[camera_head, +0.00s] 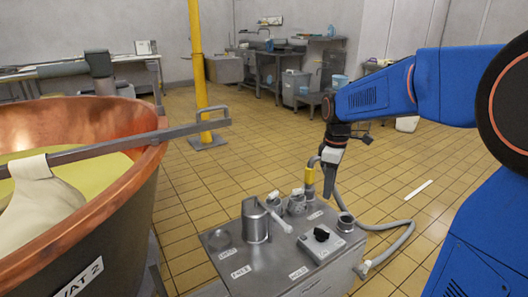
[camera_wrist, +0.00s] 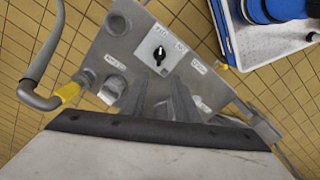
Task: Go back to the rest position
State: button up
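My gripper (camera_head: 328,184) hangs from my blue arm, pointing down above the back right part of a grey metal stand (camera_head: 274,262). In the wrist view its two fingers (camera_wrist: 161,84) are apart with nothing between them, so it is open and empty. The stand's top lies below the fingers in that view. A control box (camera_head: 340,250) with a black knob (camera_head: 321,233) sits on the stand; the knob also shows in the wrist view (camera_wrist: 160,53). My gripper is clear of both.
The stand carries a steel jug (camera_head: 255,221) and small fittings. A hose (camera_head: 398,243) with a yellow grip (camera_head: 309,175) curves around it. The copper vat (camera_head: 118,220) fills the left, with a metal bar (camera_head: 120,145) across it. A yellow pole (camera_head: 199,70) stands behind.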

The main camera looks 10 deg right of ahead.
jog(key=s+a+f+m+t, duration=0.1)
jog(key=s+m+t, duration=0.3)
jog(key=s+m, duration=0.7)
jog(key=shift+s+a+t, duration=0.35)
jog(key=shift+s+t, duration=0.05)
jog(key=shift+s, duration=7.45)
jog(key=shift+o, duration=0.5)
